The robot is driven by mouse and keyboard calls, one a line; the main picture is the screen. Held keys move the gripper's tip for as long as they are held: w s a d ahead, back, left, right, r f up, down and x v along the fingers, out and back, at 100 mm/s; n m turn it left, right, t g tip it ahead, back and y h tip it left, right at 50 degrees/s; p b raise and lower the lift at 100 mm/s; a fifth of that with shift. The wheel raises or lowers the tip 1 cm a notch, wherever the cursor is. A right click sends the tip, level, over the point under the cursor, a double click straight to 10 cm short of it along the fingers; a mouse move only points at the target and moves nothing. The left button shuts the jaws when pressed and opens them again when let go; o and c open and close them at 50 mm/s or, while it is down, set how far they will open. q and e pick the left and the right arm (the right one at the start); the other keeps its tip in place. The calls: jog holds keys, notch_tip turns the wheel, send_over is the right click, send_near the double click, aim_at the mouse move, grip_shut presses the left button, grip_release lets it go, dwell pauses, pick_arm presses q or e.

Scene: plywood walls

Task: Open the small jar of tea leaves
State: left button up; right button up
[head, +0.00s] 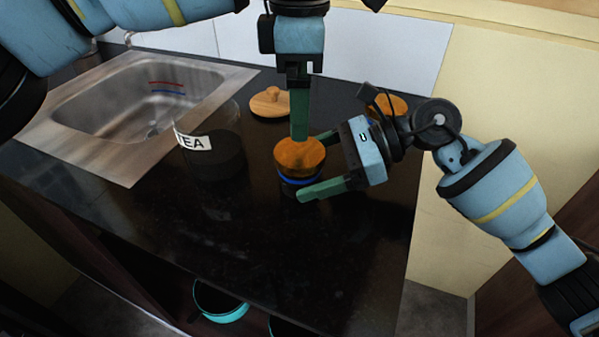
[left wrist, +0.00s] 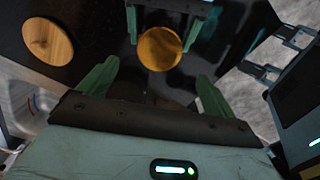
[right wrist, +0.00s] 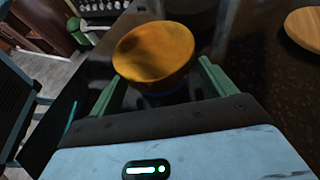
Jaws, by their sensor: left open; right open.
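A small dark jar with a blue band (head: 297,181) stands upright on the black counter. Its round orange-brown wooden lid (head: 300,154) sits on top and shows in the left wrist view (left wrist: 160,48) and right wrist view (right wrist: 154,52). My right gripper (head: 314,164) comes in from the right, open, with a finger on either side of the jar; contact cannot be told. My left gripper (head: 299,136) points down from above, open, over the lid. In the left wrist view the lid lies ahead, between its spread fingers. The jar's contents are hidden.
A larger clear container labelled TEA (head: 193,141), with dark contents, stands left of the jar. A knobbed wooden lid (head: 270,102) lies behind, and another wooden round (head: 388,104) is partly behind my right wrist. A metal sink (head: 150,98) is at left. The front counter is clear.

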jog(key=shift+a+f, duration=0.15)
jog(key=shift+a, duration=0.2)
jog(key=shift+c, duration=0.3)
jog(key=c, duration=1.5)
pick_arm(q)
jog(key=shift+c, duration=1)
pick_arm(e)
grip_shut()
pick_arm(q)
jog(key=m, duration=1.1)
jog(key=shift+r, duration=0.1)
jog(key=m, duration=0.6)
jog(key=shift+r, duration=0.1)
jog(key=m, duration=0.5)
jog(key=shift+m, duration=0.3)
